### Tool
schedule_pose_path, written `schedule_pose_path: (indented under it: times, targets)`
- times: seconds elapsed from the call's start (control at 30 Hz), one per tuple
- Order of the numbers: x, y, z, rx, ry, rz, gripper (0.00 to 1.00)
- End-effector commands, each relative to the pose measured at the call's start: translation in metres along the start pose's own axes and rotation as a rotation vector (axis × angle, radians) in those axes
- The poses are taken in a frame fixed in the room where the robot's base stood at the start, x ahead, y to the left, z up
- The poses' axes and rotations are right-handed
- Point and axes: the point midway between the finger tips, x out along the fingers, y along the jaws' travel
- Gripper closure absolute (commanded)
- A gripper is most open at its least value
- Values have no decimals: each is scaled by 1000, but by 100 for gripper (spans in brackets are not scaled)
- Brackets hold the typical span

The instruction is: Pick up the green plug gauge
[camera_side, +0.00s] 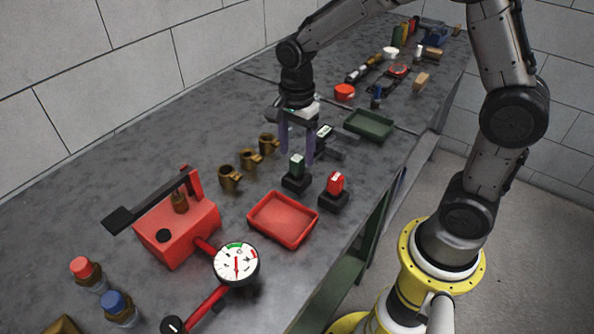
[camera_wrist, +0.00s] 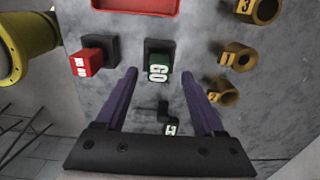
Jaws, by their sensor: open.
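The green plug gauge (camera_side: 297,164) stands upright in a dark square holder (camera_side: 296,184) on the grey bench. In the wrist view the green plug gauge (camera_wrist: 157,68) shows a white "GO" label and lies just beyond and between the fingertips. My gripper (camera_side: 297,155) has two purple fingers pointing down, open and empty, above and slightly behind the gauge in the side view. In the wrist view my gripper (camera_wrist: 160,72) spreads its fingers to either side of the gauge. I see no clear contact with the gauge.
A red gauge (camera_side: 335,183) stands in its own holder beside the green one. A red tray (camera_side: 283,219), several brass fittings (camera_side: 230,179) and a green tray (camera_side: 369,125) are nearby. A dark tool with a white label (camera_side: 325,132) lies behind the fingers. A red pump (camera_side: 177,232) stands front left.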

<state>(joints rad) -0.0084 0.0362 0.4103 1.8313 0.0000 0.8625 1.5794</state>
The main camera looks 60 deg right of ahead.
Motion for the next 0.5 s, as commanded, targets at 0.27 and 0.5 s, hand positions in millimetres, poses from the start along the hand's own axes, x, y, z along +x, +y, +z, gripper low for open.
schedule_pose_path:
  times: [0.27,0.5]
  targets:
    - [39,2,2,-1,0,4,30]
    - [46,2,2,0,0,1,30]
